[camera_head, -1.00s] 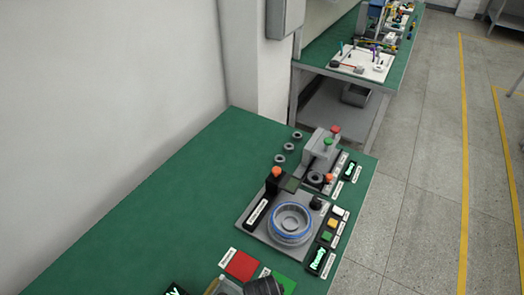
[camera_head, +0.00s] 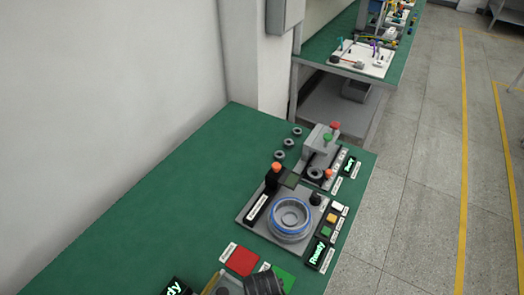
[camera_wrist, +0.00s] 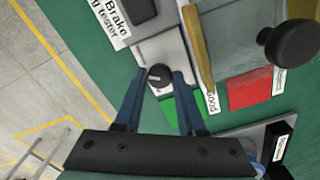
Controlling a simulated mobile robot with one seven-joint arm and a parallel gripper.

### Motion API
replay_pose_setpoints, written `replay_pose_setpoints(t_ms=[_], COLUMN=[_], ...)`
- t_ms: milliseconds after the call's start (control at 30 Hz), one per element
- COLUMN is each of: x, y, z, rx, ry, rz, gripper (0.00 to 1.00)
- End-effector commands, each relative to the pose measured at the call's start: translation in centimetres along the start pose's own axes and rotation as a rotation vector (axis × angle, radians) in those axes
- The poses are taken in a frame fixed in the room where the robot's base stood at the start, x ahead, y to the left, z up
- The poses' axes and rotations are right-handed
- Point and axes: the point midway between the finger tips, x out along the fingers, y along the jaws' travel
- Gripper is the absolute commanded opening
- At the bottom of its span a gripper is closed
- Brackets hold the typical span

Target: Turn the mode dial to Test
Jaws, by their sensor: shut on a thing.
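The mode dial (camera_wrist: 159,76) is a small dark round knob with a pale pointer line, on the grey panel of the tester in the wrist view. My gripper (camera_wrist: 160,76) has its two blue fingers on either side of this knob and is shut on it. The tester's label (camera_wrist: 110,18) reads "Brake" and part of "tester". I cannot read any mode marks around the dial. In the head view the tester is mostly cut off at the bottom edge, and the dial is not visible there.
A black ball knob (camera_wrist: 284,45) and a tan bar (camera_wrist: 197,45) stand close to the right of my fingers. A red pad (camera_head: 241,261) and a green pad (camera_head: 283,281) lie nearby. A grey motor fixture with a blue-ringed hub (camera_head: 290,216) stands further back. The green bench's left side is clear.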

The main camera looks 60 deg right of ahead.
Motion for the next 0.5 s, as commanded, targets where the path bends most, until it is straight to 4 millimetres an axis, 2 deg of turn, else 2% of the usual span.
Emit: replay_pose_setpoints(t_ms=[500], x=[-0.23], y=[0.04], z=[0.06], rx=[-0.467], ry=[-0.001], rz=[0.002], gripper=[0.0])
